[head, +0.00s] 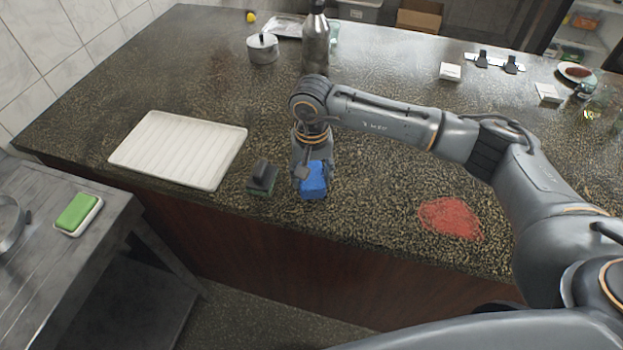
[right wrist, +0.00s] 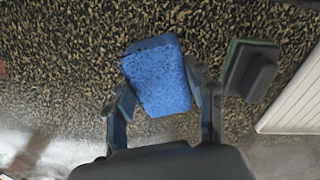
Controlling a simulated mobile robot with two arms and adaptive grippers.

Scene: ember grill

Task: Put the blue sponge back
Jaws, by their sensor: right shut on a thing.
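The blue sponge (head: 314,183) is at the front part of the speckled dark counter, just right of a dark scrubber. My right gripper (head: 311,172) points down over it and is shut on it. In the right wrist view the blue sponge (right wrist: 158,78) sits between the two fingers of my right gripper (right wrist: 165,100). I cannot tell whether the sponge touches the counter. My left gripper does not show.
A dark scrubber with a handle (head: 262,177) stands left of the sponge. A white ribbed tray (head: 180,150) lies further left. A red patch (head: 450,218) marks the counter at right. A green sponge on a white dish (head: 78,212) is on the grey side table.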

